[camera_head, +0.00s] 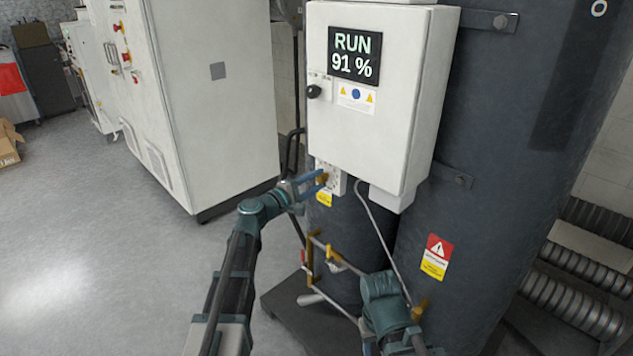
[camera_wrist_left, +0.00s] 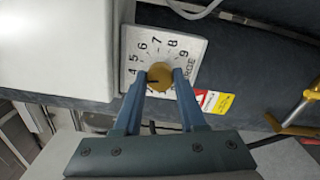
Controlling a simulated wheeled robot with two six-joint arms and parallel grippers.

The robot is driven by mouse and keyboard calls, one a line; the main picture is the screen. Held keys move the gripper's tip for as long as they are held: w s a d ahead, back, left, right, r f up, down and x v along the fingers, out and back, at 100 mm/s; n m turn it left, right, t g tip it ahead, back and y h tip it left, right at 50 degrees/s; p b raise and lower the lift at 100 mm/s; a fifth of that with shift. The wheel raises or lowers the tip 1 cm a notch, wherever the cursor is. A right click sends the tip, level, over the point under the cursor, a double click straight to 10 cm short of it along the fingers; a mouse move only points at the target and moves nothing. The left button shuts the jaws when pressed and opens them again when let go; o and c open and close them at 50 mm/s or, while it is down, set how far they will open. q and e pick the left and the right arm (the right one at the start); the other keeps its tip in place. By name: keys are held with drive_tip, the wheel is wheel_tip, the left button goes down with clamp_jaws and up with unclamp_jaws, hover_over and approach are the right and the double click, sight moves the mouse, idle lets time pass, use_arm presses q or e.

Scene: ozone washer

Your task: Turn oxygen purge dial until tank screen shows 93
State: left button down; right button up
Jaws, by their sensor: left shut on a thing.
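The tank screen (camera_head: 355,55) on the white control box reads RUN and 91 %. The purge dial is a round brass knob (camera_wrist_left: 160,77) on a white plate (camera_wrist_left: 187,52) with printed numbers; 4 to 9 are legible in the left wrist view. In the head view the plate (camera_head: 333,176) sits just below the control box. My left gripper (camera_head: 318,180) is shut on the brass dial, one blue finger on each side of it; it also shows in the left wrist view (camera_wrist_left: 160,84).
The white control box (camera_head: 372,120) with a black knob (camera_head: 314,91) hangs above the dial. Dark tanks (camera_head: 500,150) stand behind. Brass-coloured pipework (camera_head: 318,250) and a thin grey hose (camera_head: 372,215) lie below and right. Floor (camera_head: 120,220) at left is clear.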

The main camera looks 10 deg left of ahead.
use_arm(q)
drive_tip(key=shift+c, duration=2.4)
unclamp_jaws()
drive_tip(key=v, duration=1.3)
drive_tip(key=shift+s+a, duration=0.25)
drive_tip(key=shift+s, duration=0.1)
